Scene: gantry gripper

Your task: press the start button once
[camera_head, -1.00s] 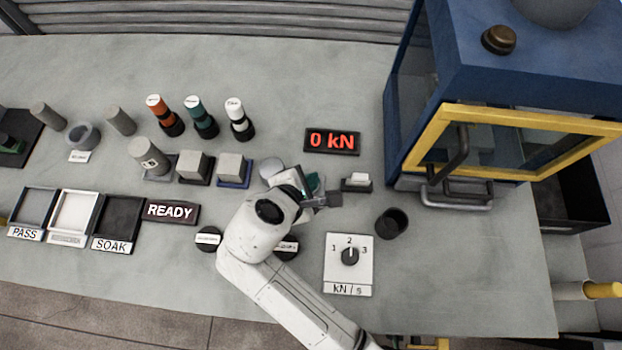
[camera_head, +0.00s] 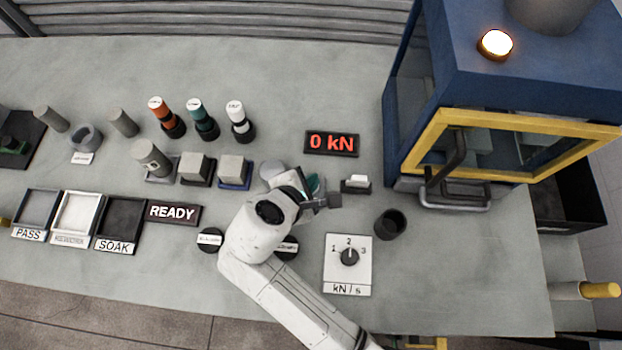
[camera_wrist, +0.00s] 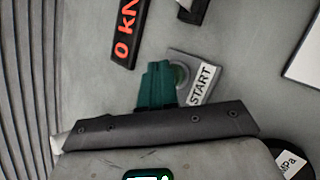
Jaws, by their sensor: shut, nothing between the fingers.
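The start button (camera_wrist: 180,75) shows in the wrist view as a grey-green round on a grey plate lettered START (camera_wrist: 201,84). My gripper (camera_wrist: 160,75) has its teal fingers shut together with nothing between them. Their tips are right beside the button and overlap its edge in the picture; I cannot tell whether they touch it. In the head view my gripper (camera_head: 316,186) is over the bench in front of the red 0 kN display (camera_head: 331,143), and my arm hides most of the button there.
The amber lamp (camera_head: 495,45) on the blue press (camera_head: 465,70) is lit. The press's yellow-framed door (camera_head: 437,130) is at the right. A white switch (camera_head: 356,184), a dark cup (camera_head: 391,223) and a kN/s dial (camera_head: 348,257) stand close by. A READY sign (camera_head: 173,213) is left.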

